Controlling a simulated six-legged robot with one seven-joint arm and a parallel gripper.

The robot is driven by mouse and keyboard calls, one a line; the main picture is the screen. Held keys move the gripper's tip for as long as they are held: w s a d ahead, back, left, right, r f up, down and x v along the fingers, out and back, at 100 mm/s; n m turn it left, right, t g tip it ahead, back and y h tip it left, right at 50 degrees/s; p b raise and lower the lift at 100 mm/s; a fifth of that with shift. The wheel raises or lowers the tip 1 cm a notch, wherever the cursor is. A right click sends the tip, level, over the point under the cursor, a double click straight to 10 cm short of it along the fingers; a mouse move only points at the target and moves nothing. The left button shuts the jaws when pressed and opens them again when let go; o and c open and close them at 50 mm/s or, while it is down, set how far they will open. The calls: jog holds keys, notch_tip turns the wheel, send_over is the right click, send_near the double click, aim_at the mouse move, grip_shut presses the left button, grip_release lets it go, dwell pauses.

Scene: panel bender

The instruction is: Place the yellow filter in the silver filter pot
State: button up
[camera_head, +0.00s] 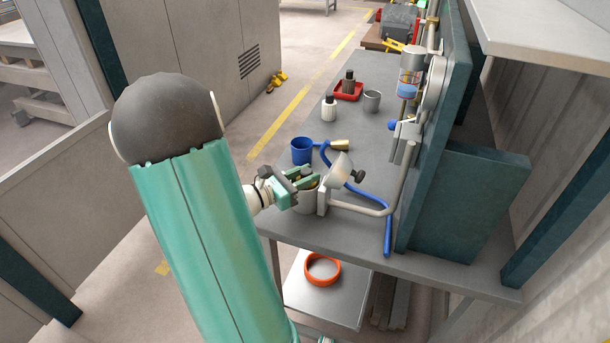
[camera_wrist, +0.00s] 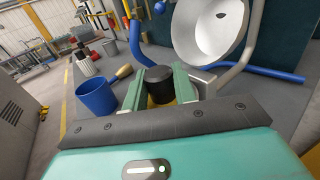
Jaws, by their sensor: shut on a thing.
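My gripper (camera_head: 306,180) is over the mouth of the silver filter pot (camera_head: 308,203) at the front edge of the bench. In the wrist view the green fingers of my gripper (camera_wrist: 160,84) are shut on the yellow filter (camera_wrist: 162,101), by its black cylindrical top. Only a little yellow shows below that top. The pot's rounded lid (camera_head: 341,168) stands open beside it; its pale hollow inside faces the wrist view (camera_wrist: 207,28). The fingers hide most of the pot's mouth, so I cannot tell how deep the filter is.
A blue cup (camera_head: 302,151) stands close behind the pot, with a blue hose (camera_head: 357,188) to the right. An orange ring (camera_head: 322,269) lies on the lower shelf.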

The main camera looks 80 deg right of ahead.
jog(key=shift+f, duration=0.15)
jog(key=o, duration=1)
jog(key=shift+s, duration=0.1)
jog(key=shift+r, duration=0.2)
jog(key=v, duration=1.2)
